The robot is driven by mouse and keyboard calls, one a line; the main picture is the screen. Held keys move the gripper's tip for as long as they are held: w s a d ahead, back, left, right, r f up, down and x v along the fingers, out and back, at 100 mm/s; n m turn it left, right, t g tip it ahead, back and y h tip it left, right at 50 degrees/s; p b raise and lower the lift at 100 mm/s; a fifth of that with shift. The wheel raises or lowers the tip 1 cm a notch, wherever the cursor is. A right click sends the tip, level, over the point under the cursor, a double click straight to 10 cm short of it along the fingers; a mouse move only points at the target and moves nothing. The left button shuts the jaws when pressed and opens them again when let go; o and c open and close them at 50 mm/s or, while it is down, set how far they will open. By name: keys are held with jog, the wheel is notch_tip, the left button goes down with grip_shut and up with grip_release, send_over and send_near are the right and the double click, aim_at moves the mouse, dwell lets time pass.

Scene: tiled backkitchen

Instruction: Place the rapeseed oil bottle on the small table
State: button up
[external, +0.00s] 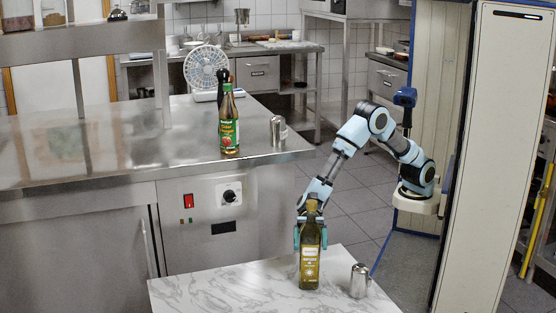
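A metal shaker (359,281) stands right of the bottle on the small table. The steel counter (90,150) behind holds a green-labelled bottle (229,125), another metal shaker (278,131) and a white fan (205,68). The small table's left part is clear.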

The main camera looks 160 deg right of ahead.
jog(key=shift+o, duration=1)
jog(key=shift+r, duration=0.2)
jog(key=v, duration=0.7)
jog(key=shift+s+p, duration=0.2)
jog(key=shift+p, duration=0.15)
jog(key=shift+d+b, duration=0.1)
jog(key=shift+b, duration=0.2)
